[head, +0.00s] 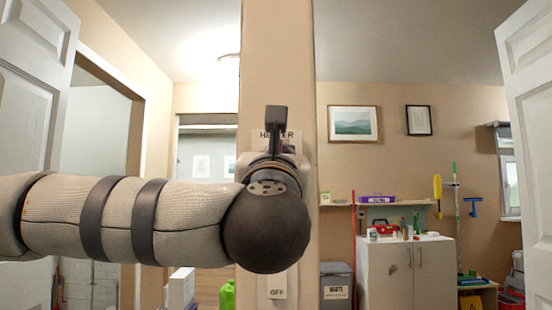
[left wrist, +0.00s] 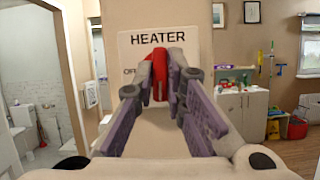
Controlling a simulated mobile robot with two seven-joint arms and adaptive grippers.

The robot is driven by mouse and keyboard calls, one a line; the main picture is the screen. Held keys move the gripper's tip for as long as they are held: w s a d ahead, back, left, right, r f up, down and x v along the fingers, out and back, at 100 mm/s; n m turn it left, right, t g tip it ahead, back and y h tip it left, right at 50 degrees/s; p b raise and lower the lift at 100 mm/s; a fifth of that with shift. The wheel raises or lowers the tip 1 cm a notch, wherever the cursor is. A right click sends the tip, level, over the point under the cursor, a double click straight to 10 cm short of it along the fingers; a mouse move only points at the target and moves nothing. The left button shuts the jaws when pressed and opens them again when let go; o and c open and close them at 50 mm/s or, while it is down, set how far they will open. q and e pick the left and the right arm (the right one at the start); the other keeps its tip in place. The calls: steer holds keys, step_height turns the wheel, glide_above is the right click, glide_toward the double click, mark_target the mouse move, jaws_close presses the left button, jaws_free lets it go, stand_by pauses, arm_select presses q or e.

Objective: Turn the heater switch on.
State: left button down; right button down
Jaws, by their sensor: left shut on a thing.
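The heater panel is a pale plate (left wrist: 136,50) on the front of a beige pillar, marked HEATER, with part of an OFF mark at its left. A red switch lever (left wrist: 177,68) stands out from the plate in the left wrist view. My left gripper (head: 276,125) is at the panel, its two fingers (left wrist: 163,82) closed around the red lever. My arm and the fingers hide much of the panel, and I cannot tell the lever's exact position. My right gripper is in neither view.
The beige pillar (head: 276,50) stands straight ahead. A white cabinet (head: 385,270) with items on top and a grey waste bin (head: 336,283) stand behind it at the right. A white door (head: 528,110) is at the far right, and another (head: 35,80) at the left.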

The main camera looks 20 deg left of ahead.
arm_select(q)
steer(key=shift+r+n+y, duration=0.2)
steer(key=shift+n+y, duration=0.2)
steer(key=shift+n, duration=0.3)
steer(key=c, duration=1.6)
jaws_free()
steer(key=shift+c, duration=0.2)
steer(key=shift+f, duration=0.1)
steer(key=v, duration=1.2)
